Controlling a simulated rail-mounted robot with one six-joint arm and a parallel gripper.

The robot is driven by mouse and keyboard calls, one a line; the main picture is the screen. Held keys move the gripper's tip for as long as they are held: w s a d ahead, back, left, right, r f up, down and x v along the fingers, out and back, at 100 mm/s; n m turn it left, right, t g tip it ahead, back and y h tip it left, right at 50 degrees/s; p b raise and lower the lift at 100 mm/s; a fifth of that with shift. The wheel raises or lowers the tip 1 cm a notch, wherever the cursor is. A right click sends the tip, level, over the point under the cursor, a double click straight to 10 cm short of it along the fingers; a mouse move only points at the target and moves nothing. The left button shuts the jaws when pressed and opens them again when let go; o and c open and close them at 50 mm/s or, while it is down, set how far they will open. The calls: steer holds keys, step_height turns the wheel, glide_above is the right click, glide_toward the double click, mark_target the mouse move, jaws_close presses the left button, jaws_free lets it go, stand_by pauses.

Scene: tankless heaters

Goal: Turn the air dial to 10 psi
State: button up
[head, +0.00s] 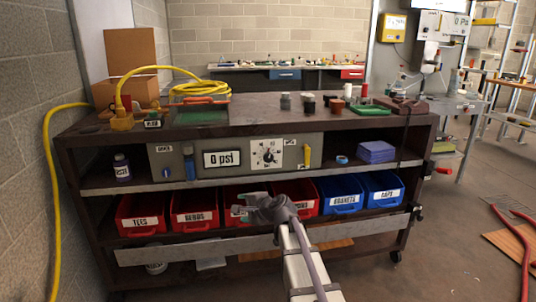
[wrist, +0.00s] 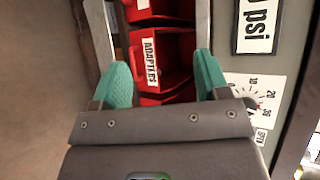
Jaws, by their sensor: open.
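The air dial (head: 268,154) is a dark knob on a white, numbered square plate on the grey panel under the bench top. To its left a display (head: 222,159) reads "0 psi". In the wrist view the dial plate (wrist: 265,100) shows at the right, partly hidden behind my right finger and the gripper body; part of the psi display (wrist: 258,25) is above it. My gripper (head: 243,203) is below the dial and slightly left, in front of the red bins, apart from the dial. In the wrist view its teal fingers (wrist: 163,76) are spread with nothing between them.
Red bins (head: 195,210) and blue bins (head: 341,195) fill the lower shelf. A yellow handle (head: 307,155) is on the panel right of the dial. A bottle (head: 122,168) and purple-blue stack (head: 376,152) flank the panel. The bench top (head: 250,108) holds small items and a yellow hose (head: 200,89).

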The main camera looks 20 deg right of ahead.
steer(key=w+d+r+m+t+h, duration=0.35)
steer(key=w+d+r+m, duration=0.2)
steer(key=d+m, duration=0.2)
steer(key=m+t+h, duration=0.2)
steer(key=m+h, duration=0.4)
steer(key=m, duration=0.9)
glide_toward(269, 159)
steer(key=x, duration=1.1)
steer(key=shift+w, duration=0.1)
steer(key=c, duration=0.9)
